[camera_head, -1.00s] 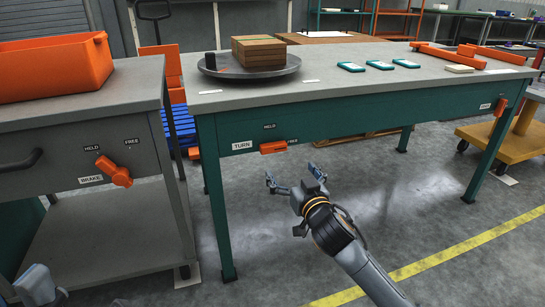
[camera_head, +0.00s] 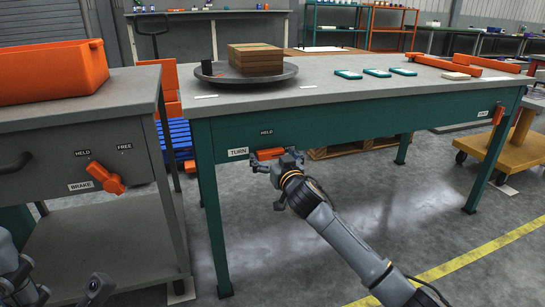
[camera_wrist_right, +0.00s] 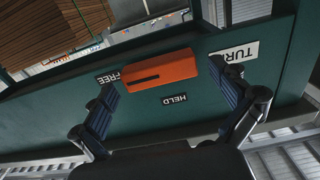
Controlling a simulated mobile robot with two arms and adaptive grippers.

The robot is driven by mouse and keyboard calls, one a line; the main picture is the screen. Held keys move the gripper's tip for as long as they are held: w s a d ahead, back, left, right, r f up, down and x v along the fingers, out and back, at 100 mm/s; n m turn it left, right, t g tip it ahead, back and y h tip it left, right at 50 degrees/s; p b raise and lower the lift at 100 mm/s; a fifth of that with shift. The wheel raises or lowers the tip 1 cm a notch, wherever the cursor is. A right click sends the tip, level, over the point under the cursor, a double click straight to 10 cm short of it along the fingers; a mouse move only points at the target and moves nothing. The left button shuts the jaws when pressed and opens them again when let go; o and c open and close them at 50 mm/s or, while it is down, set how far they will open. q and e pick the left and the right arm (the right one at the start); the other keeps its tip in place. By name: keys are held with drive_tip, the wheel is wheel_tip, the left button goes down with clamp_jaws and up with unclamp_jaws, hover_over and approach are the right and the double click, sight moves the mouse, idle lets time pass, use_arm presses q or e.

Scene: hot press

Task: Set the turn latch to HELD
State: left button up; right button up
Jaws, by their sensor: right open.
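The orange turn latch (camera_head: 266,154) is on the green front panel of the workbench, beside the TURN label (camera_head: 238,152). In the right wrist view, which is upside down, the latch (camera_wrist_right: 165,74) lies lengthwise with its dark-slotted end toward the FREE label (camera_wrist_right: 109,77). The HELD label (camera_wrist_right: 174,99) is clear of it. My right gripper (camera_head: 274,168) is open in front of the latch. Its fingers (camera_wrist_right: 163,86) stand on either side of the latch, and I cannot tell whether they touch it. Parts of my left arm (camera_head: 20,280) show at the lower left; its jaw state is unclear.
A grey cart (camera_head: 60,125) stands left with an orange BRAKE latch (camera_head: 106,178) and an orange bin (camera_head: 50,72). On the bench (camera_head: 330,88) are a round tray (camera_head: 222,79) with brown blocks and several teal-edged pieces. Open floor lies before the bench.

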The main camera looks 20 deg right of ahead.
drive_tip(key=c, duration=1.1)
drive_tip(key=shift+c, duration=0.2)
